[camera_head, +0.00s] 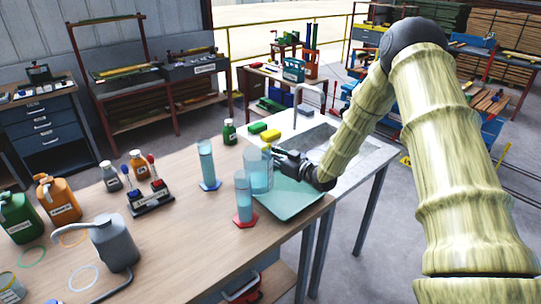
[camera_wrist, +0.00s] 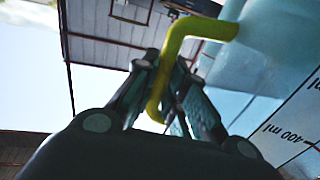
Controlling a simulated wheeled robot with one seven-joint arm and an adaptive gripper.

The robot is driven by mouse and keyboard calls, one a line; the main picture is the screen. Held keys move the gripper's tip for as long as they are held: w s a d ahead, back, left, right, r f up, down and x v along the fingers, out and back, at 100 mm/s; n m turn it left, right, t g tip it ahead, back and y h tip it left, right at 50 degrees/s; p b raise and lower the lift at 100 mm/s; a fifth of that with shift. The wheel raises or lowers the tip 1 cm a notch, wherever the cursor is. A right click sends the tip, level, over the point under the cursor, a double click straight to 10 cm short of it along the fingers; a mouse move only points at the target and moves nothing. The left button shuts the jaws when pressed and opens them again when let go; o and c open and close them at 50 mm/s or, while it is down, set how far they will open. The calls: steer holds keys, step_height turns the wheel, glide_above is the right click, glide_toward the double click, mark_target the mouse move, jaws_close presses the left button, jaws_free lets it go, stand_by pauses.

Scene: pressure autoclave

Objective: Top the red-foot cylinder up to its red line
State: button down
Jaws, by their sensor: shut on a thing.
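The red-foot cylinder (camera_head: 243,198) stands upright near the bench's front right edge with light-blue liquid in it. Its red line is too small to make out. My gripper (camera_head: 280,160) is shut on the yellow handle (camera_wrist: 182,65) of a clear jug (camera_head: 257,172), just behind and right of that cylinder. The jug looks about upright and holds bluish liquid. Its wall (camera_wrist: 265,70) shows a 400 ml mark in the wrist view, where my gripper (camera_wrist: 170,95) closes around the handle. I cannot tell if the jug touches the tray or bench.
A blue-foot cylinder (camera_head: 206,163) stands behind left. A pale green tray (camera_head: 290,202) lies right of the red-foot cylinder, before the sink (camera_head: 340,150).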

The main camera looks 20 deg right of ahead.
mark_target(269, 147)
stand_by(0.3)
